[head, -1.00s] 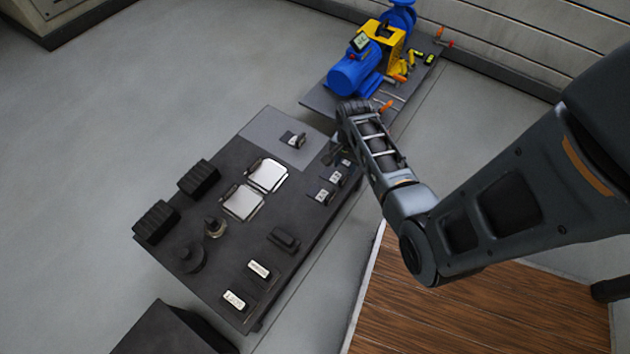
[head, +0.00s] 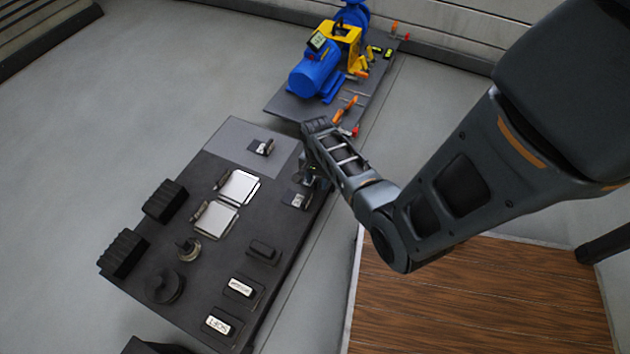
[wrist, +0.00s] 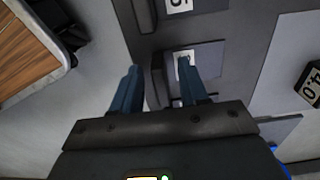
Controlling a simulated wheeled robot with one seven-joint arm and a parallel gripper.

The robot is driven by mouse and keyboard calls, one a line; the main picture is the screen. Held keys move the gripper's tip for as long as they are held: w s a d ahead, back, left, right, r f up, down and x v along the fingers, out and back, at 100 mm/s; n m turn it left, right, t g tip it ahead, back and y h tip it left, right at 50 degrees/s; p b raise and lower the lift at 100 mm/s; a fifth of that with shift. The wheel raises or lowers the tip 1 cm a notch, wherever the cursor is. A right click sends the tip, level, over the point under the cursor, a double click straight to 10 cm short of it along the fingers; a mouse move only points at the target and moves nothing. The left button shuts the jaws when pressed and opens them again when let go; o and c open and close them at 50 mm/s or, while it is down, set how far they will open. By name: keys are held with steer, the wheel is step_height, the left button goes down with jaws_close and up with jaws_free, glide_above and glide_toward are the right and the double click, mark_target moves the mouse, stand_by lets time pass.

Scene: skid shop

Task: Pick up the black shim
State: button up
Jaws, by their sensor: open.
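Several dark blocks with white label plates lie on the dark bench, and I cannot tell for certain which is the black shim. One dark block (wrist: 157,82) shows between my fingers in the wrist view, beside a small white label (wrist: 183,64). Another dark block (wrist: 146,14) lies beside a label ending in 5. A black block marked 4.0 (wrist: 311,84) sits on a light grey mat; it also shows in the head view (head: 261,147). My gripper (wrist: 160,72) is open and empty above the bench's right edge. In the head view my arm partly hides it.
The dark bench (head: 215,262) also holds two white plates (head: 239,187), ribbed black blocks (head: 164,201), a round black part (head: 165,285) and labelled blocks (head: 241,288). A blue motor (head: 318,73) on a plate stands beyond. A wooden platform (head: 480,300) is at right.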

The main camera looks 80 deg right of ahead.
steer(key=shift+c, duration=0.4)
jaws_close()
steer(key=shift+r, duration=0.1)
